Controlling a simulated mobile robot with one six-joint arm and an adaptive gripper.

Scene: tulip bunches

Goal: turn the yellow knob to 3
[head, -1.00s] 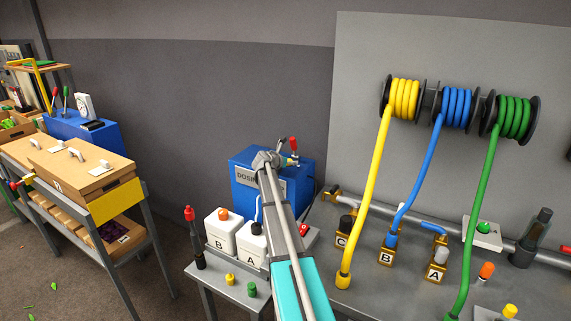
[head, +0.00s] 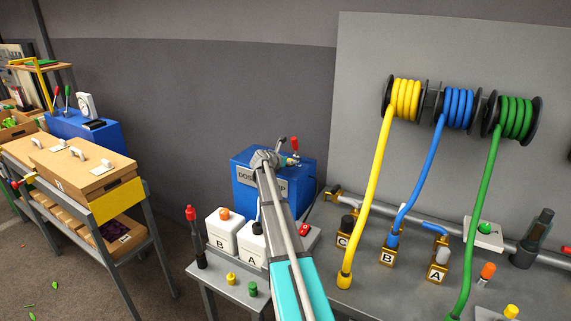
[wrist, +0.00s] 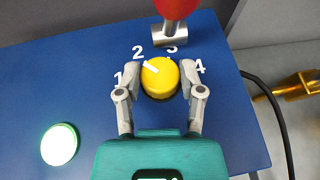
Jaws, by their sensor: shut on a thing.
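The yellow knob (wrist: 161,79) is on the blue top of the dosing box in the wrist view. Its white pointer mark is turned up and left, towards the printed 2 (wrist: 138,52). The printed 3 (wrist: 172,48) is just above the knob, partly covered by the grey base of a red-handled lever. The 1 and 4 are at the left and right. My gripper (wrist: 160,88) is shut on the knob, one finger on each side. In the head view my gripper (head: 289,161) is over the blue box (head: 244,199), and the knob cannot be made out.
The red-handled lever (wrist: 175,8) stands close beyond the knob. A lit green button (wrist: 59,144) is at the lower left of the box top. White containers (head: 222,229) stand in front of the box. Hoses and valves (head: 387,254) are on the right bench.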

